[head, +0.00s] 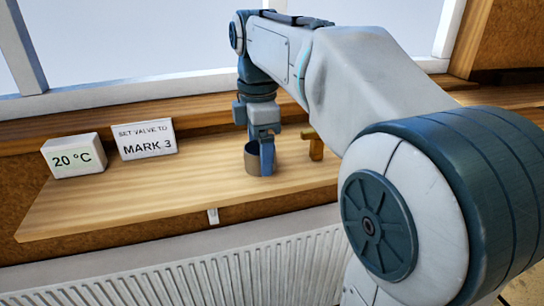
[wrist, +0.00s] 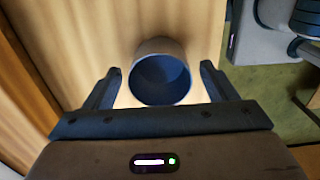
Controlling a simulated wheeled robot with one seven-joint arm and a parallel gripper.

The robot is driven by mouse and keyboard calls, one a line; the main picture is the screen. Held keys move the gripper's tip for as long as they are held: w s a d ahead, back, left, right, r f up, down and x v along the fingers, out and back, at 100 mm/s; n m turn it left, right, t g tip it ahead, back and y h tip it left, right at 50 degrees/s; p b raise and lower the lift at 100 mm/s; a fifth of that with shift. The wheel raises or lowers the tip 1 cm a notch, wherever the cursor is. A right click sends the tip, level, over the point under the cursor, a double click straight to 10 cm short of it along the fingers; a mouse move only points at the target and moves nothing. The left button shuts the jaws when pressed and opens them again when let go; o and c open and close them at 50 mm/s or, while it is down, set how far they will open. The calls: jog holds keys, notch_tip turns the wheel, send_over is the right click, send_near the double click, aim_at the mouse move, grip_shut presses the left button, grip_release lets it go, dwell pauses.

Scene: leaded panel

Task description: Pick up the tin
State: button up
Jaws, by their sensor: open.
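The tin (head: 251,160) is a small open-topped cylinder, tan-grey outside, standing upright on the wooden shelf (head: 110,209) below the window. In the wrist view the tin (wrist: 160,72) shows its dark blue inside and looks empty. My gripper (head: 265,160) is at the tin in the head view and hides part of it. In the wrist view my gripper (wrist: 160,80) is open, with one finger on each side of the tin. There is a visible gap between each finger and the tin's wall.
A white box reading 20 °C (head: 73,156) and a sign reading "Set valve to mark 3" (head: 147,140) stand left of the tin. A small wooden object (head: 314,144) stands close to its right. A white radiator (head: 190,272) is below the shelf. The shelf's front left is clear.

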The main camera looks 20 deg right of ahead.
jog(key=c, duration=1.1)
jog(key=shift+o, duration=0.2)
jog(key=shift+r, duration=0.1)
